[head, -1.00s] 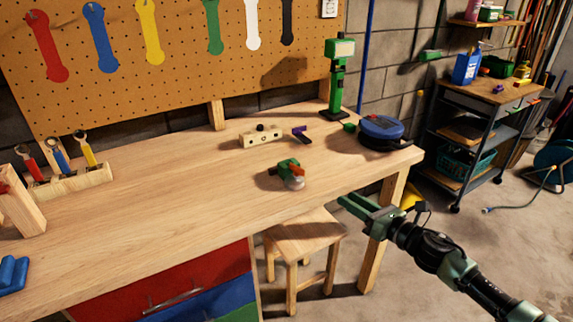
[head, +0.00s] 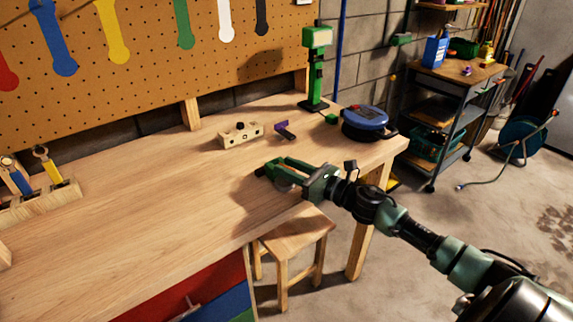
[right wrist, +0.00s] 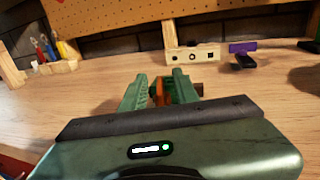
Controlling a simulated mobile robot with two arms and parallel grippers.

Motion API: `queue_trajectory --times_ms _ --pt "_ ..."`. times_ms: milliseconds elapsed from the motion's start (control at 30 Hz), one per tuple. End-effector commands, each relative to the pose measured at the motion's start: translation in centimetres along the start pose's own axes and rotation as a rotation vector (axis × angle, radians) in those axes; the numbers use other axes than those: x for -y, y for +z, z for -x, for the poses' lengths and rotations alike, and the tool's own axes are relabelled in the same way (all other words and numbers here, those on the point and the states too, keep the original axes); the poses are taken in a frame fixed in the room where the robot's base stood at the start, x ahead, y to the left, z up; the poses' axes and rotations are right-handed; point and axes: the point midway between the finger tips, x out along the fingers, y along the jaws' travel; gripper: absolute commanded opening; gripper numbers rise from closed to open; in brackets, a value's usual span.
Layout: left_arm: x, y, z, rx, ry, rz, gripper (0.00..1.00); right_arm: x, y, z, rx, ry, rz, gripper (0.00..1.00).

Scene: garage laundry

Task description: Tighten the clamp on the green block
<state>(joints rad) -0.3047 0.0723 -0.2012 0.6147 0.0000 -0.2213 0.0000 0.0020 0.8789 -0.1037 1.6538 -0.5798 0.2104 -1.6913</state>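My right gripper (head: 283,173) reaches in from the right, low over the front right part of the workbench. Its two green fingers also show in the right wrist view (right wrist: 159,86), apart from each other. An orange piece (right wrist: 160,94), part of the green block and clamp, stands between the fingers. I cannot tell whether the fingers touch it. The gripper covers most of the green block in the head view, and its green is hard to tell from the fingers. A brown piece shows just right of the fingers in the right wrist view. My left gripper is not in view.
On the workbench (head: 150,215), a wooden block with holes (head: 240,136) and a purple-and-black item (head: 285,131) lie behind the gripper. A green lamp-like stand (head: 316,75) and a blue round case (head: 365,123) are at the back right. A stool (head: 292,235) stands below the front edge.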

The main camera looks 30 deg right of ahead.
Motion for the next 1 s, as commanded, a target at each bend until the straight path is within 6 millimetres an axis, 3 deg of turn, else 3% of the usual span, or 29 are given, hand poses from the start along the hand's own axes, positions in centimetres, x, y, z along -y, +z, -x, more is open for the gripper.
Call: queue_trajectory --times_ms 133,367,500,1000 --pt "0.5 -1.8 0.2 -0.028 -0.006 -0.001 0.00 0.0 0.0 -0.6 0.000 0.000 0.000 0.30" --pt "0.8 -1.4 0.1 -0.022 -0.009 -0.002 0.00 0.0 0.0 -0.7 0.000 0.000 0.000 0.30" --pt "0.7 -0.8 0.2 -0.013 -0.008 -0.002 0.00 0.0 0.0 -0.7 0.000 0.000 0.000 0.00" --pt "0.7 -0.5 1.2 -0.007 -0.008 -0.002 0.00 -0.2 0.2 -0.7 0.000 -0.087 -0.003 0.00"
